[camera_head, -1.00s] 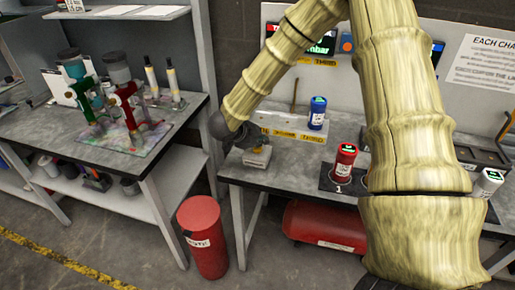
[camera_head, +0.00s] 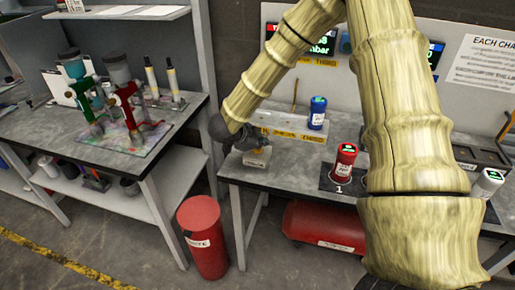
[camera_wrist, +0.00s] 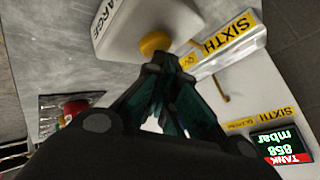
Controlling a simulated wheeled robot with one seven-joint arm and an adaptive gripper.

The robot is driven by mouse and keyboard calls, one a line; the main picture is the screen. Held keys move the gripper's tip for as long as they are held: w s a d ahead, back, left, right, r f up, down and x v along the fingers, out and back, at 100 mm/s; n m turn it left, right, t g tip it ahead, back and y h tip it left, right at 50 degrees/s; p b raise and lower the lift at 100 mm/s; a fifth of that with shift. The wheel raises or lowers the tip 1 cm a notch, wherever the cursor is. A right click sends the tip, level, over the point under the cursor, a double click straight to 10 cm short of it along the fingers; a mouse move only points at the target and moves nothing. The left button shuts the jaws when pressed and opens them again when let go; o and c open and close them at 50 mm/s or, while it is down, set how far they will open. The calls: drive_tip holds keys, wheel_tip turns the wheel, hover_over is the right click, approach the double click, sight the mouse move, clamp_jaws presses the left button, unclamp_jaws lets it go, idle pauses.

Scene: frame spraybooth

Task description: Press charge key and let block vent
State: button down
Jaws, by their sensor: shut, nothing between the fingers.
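The charge key is a pale box (camera_head: 256,158) with an orange-yellow button (camera_head: 262,149), at the left end of the right-hand bench. In the wrist view the box (camera_wrist: 125,25) carries letters ending "ARGE", and the round button (camera_wrist: 155,43) shows beside the fingertips. My gripper (camera_wrist: 165,65) is shut and empty, its tips close to the button; I cannot tell whether they touch. In the head view my gripper (camera_head: 243,138) is just above the box. A pale block (camera_head: 290,133) with yellow labels lies behind it; labels reading "SIXTH" (camera_wrist: 228,33) show in the wrist view.
A blue-topped canister (camera_head: 317,113) stands by the labelled block. A red canister (camera_head: 344,164) stands on a dark mat marked 1. A tank display (camera_wrist: 283,147) reads 858 mbar. A red bin (camera_head: 202,236) and a red tank (camera_head: 325,227) are below. My arm hides the bench's middle.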

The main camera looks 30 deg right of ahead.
sight(260, 150)
drive_tip(key=shift+r, duration=0.2)
drive_tip(key=shift+r+p, duration=0.75)
drive_tip(key=shift+p, duration=0.15)
wheel_tip(260, 150, up, 5)
drive_tip(key=p, duration=0.4)
idle(0.9)
